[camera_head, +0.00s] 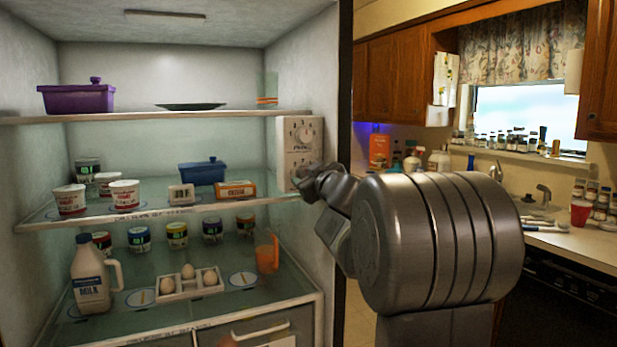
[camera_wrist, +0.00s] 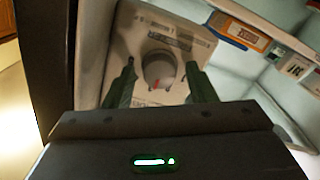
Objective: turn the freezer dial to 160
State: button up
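A pale control panel (camera_head: 316,125) is on the fridge's right inner wall. Its upper dial (camera_head: 304,133) is in plain view; the lower part is mostly hidden behind my gripper (camera_head: 306,174). The wrist view, which looks upside down, shows a round grey dial (camera_wrist: 158,66) with a red mark toward the picture bottom. My gripper (camera_wrist: 162,78) is open, with one dark finger on each side of this dial. Gaps show beside the dial; whether the fingertips touch it I cannot tell. The label and numbers are too blurred to read.
Glass shelves hold a purple pot (camera_head: 77,99), a blue dish (camera_head: 203,173), an orange box (camera_head: 236,190), cups, jars, a milk jug (camera_head: 92,277) and eggs. The blue dish and orange box stand left of the panel. The fridge's edge (camera_head: 345,100) is close to my arm.

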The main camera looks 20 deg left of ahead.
jog(key=c, duration=0.8)
jog(key=shift+r, duration=0.1)
jog(key=shift+p, duration=0.4)
jog(key=m+p, duration=0.1)
jog(key=p, duration=0.1)
jog(key=m+p, duration=0.2)
jog(key=p, duration=0.1)
jog(key=shift+r+m, duration=0.3)
jog(key=shift+f+m+p, duration=0.15)
jog(key=shift+m+p, duration=1.35)
jog(key=shift+p, duration=0.1)
jog(key=shift+f+m+p, duration=0.15)
jog(key=shift+m+p, duration=1.35)
jog(key=shift+p, duration=0.05)
